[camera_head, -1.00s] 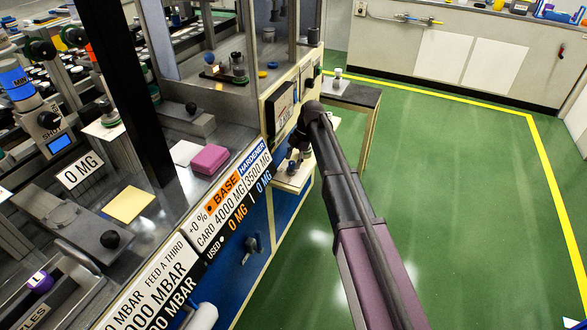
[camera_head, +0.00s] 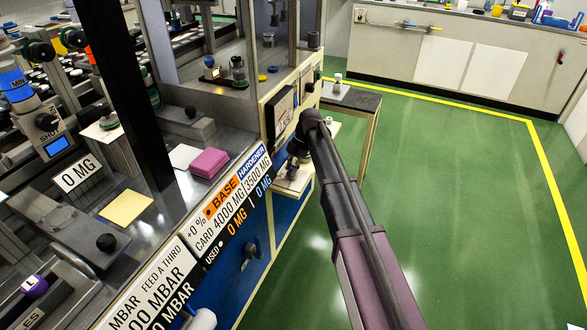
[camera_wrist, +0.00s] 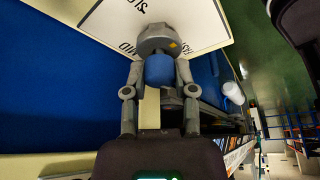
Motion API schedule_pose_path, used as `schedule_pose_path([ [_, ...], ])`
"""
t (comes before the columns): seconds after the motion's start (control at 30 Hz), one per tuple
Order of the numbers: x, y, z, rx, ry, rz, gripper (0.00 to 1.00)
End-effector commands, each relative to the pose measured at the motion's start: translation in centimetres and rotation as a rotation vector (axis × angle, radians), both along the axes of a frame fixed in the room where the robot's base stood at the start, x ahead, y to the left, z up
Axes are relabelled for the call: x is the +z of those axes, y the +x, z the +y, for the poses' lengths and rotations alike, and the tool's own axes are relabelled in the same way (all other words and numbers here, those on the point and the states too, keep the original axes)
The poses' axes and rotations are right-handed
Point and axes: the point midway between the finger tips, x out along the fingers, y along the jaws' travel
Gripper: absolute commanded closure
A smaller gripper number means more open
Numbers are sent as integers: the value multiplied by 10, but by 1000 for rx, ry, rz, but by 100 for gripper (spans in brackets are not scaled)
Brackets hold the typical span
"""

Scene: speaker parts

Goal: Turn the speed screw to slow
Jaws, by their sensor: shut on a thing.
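The speed screw (camera_wrist: 158,70) shows in the wrist view as a blue cylinder in front of a grey, many-sided head with a small orange mark on its right. My gripper (camera_wrist: 161,72) has one finger on each side of the blue part and is shut on it. Behind is a white dial plate (camera_wrist: 205,27) with partly hidden lettering; SLOW is at upper left, MID at lower left and FAST at right. The exact mark the screw points to is unclear. In the head view my gripper (camera_head: 293,165) is at the small pale plate (camera_head: 290,187) on the machine's front; the screw is hidden there.
The blue machine front (camera_head: 237,277) and its label panel (camera_head: 236,207) are left of my arm. A small dark-topped table (camera_head: 352,97) stands just beyond. Green floor (camera_head: 450,190) to the right is clear. A pink block (camera_head: 208,163) lies on the worktop.

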Motion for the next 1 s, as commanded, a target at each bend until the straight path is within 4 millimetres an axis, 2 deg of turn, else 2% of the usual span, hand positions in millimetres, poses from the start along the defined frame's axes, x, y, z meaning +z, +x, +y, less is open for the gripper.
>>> schedule_pose_path([
  [0.03,0,-1,-7,-2,-5,3,100],
  [0.47,0,-5,-1,-78,-5,6,100],
  [0.67,0,-7,0,-199,-4,8,100],
  [1.0,0,-8,1,-501,-1,9,100],
])
